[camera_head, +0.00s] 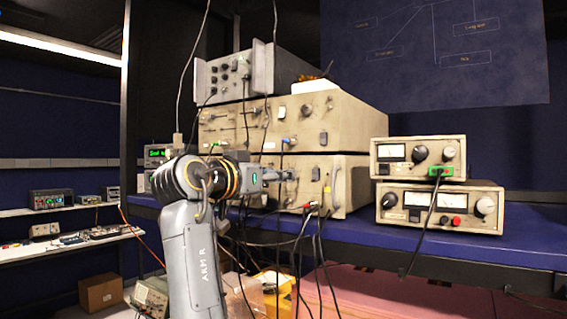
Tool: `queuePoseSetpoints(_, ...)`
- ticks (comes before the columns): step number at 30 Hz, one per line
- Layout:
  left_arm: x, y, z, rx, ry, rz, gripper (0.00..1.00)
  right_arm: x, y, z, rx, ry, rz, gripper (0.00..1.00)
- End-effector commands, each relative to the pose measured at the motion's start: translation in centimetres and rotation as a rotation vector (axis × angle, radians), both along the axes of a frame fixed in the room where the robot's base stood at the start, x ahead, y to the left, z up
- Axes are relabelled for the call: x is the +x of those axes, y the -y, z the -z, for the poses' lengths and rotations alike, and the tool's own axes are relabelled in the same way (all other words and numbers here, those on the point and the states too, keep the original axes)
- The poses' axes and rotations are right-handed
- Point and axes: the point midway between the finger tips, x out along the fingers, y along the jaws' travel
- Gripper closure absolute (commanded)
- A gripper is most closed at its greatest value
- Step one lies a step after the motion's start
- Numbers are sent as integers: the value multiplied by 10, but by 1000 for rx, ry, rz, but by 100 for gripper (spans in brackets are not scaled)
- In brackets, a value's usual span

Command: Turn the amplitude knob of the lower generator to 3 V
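Two large beige instruments are stacked on the blue bench: an upper one (340,112) and a lower one (350,190). A smaller stack at the right has an upper meter unit (418,157) and a lower meter unit (440,207), with a knob (486,206) at its right and a dark knob (389,201) at its left. I cannot tell which stack holds the named generator, nor read any scale. My arm marked "ARM R" rises from below; its gripper (284,175) is in front of the lower beige instrument's face, hiding part of it. Its finger opening is unclear. My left gripper is not in view.
Black and red cables (306,235) hang from the lower beige instrument over the bench edge. A cable (424,235) hangs in front of the right stack. A grey panel unit (235,75) sits on top. Shelves with small devices (47,199) stand at the left.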

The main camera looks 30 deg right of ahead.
Motion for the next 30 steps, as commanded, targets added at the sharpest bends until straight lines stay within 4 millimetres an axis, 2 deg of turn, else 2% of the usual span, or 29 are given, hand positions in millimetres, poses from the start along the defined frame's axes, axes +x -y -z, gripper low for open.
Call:
queuePoseSetpoints(1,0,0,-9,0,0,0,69,3,8,-3,1,-1,3,58)
queuePoseSetpoints(6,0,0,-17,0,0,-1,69,11,25,-2,1,0,0,58)
queuePoseSetpoints(17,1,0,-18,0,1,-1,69,13,31,1,-1,1,-1,58)
queuePoseSetpoints(18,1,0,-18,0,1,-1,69,13,31,1,0,1,-1,60)
queuePoseSetpoints(24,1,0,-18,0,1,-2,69,13,31,1,0,1,-1,100)
queuePoseSetpoints(30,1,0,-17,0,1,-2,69,13,31,1,1,3,-1,100)
